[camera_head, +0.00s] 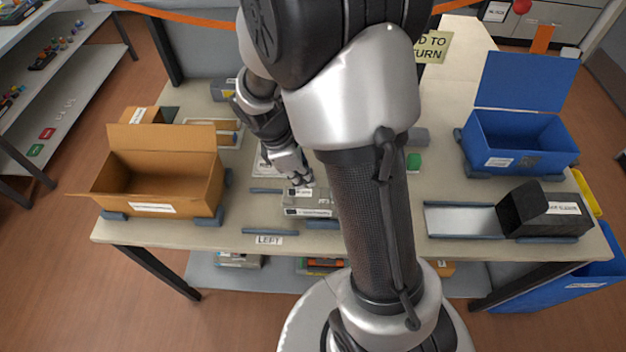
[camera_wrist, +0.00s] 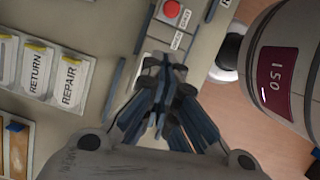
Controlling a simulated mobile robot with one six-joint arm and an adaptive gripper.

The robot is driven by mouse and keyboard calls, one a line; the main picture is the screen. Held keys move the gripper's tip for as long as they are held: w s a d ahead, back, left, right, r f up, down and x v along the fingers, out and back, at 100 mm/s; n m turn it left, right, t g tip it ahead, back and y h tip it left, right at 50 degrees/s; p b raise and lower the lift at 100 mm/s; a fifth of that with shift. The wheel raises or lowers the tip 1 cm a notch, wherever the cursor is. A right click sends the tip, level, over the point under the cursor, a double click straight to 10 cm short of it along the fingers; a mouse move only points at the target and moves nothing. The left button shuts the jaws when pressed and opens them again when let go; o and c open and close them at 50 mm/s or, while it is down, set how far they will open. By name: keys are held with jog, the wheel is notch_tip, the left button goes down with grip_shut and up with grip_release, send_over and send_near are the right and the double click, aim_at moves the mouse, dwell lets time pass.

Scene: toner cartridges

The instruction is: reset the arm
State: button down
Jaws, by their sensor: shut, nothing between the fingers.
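My gripper (camera_head: 305,181) is over the middle of the table, just above a grey device (camera_head: 308,203) with white labels. Its fingers are together with nothing between them. In the wrist view the gripper (camera_wrist: 160,125) points down over the grey device (camera_wrist: 172,40), whose red button on a light panel shows. My arm rises from the front and hides part of the middle of the table (camera_head: 250,213). Whether the fingertips touch the device, I cannot tell.
An open cardboard box (camera_head: 160,190) stands at the left. An open blue bin (camera_head: 518,140) stands at the back right, and a black box (camera_head: 540,212) at the front right. Cards marked RETURN (camera_wrist: 36,70) and REPAIR (camera_wrist: 70,82) show in the wrist view.

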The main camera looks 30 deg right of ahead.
jog(key=p+v, duration=0.2)
jog(key=v, duration=0.4)
jog(key=shift+s+d+r, duration=0.15)
jog(key=shift+r, duration=0.35)
